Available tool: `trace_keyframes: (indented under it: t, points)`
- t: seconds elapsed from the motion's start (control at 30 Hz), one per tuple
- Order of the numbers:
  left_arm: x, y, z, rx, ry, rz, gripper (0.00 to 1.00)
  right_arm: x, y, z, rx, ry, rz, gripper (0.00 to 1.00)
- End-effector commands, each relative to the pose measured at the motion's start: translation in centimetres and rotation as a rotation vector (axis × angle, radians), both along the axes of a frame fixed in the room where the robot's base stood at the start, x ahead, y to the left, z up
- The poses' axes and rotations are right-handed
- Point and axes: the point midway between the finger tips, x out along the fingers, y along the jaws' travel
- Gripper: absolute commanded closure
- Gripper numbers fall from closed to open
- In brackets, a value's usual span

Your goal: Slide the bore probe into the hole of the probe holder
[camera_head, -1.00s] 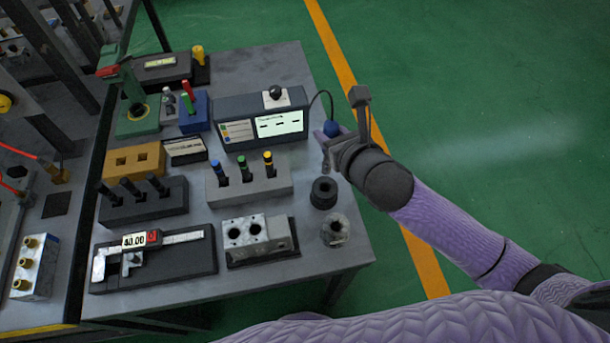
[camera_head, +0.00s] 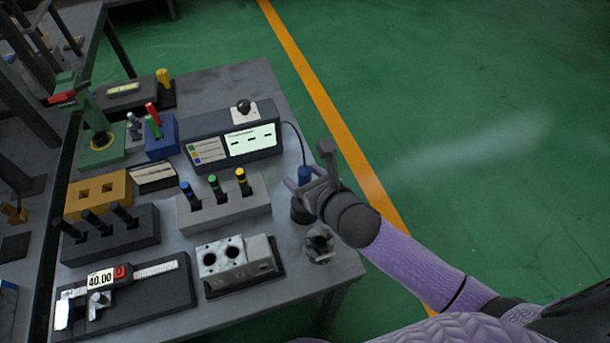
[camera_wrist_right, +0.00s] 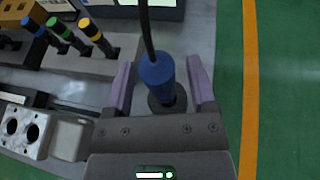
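The bore probe (camera_head: 305,175) has a blue handle with a black cable from its top. In the right wrist view the probe (camera_wrist_right: 156,76) stands between my right gripper's purple fingers, with visible gaps on its sides. The probe holder (camera_head: 301,213) is a dark round block on the table's right side, directly below the handle. The holder (camera_wrist_right: 169,106) also shows below the handle in the wrist view. The handle's lower end meets the holder; the hole and insertion depth are hidden. My right gripper (camera_head: 307,184) is open around the probe. My left gripper is not in view.
A metal ring part (camera_head: 319,243) stands just in front of the holder. A valve block (camera_head: 236,262), a grey rack of coloured plugs (camera_head: 228,210) and the display unit (camera_head: 232,147) stand to the left. The table's right edge is close; open floor lies beyond.

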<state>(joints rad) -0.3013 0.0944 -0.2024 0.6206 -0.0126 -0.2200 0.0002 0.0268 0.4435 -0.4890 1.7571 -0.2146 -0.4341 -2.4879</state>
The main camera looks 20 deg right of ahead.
Motion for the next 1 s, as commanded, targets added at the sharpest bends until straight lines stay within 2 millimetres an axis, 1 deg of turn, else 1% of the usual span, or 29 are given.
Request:
trace_keyframes:
  t: [0.2, 0.3, 0.37, 0.43, 0.6, 0.7, 0.83, 1.0]
  points:
    - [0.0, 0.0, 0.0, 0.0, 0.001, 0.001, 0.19, 0.0, 0.0, 0.0, 0.0, 0.0, 0.0, 0.28]
    - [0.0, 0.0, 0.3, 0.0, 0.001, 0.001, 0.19, -0.2, -0.1, 0.4, 0.001, 0.001, 0.0, 0.28]
    - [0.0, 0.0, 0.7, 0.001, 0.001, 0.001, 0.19, -1.0, -0.3, 0.8, -0.001, 0.002, -0.001, 0.28]
    - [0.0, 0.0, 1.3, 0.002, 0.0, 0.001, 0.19, -2.4, -0.7, 1.5, -0.001, 0.002, 0.0, 0.28]
    - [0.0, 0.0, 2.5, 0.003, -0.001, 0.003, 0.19, -6.6, -1.7, 3.3, -0.001, 0.004, 0.001, 0.28]
    - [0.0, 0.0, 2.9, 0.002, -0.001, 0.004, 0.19, -8.7, -2.3, 4.2, -0.001, 0.003, 0.001, 0.28]
    - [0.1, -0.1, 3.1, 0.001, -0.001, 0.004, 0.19, -10.3, -2.8, 4.7, 0.0, 0.001, -0.001, 0.28]
    - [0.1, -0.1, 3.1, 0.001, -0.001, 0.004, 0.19, -10.7, -2.9, 4.9, 0.001, 0.0, 0.0, 0.28]
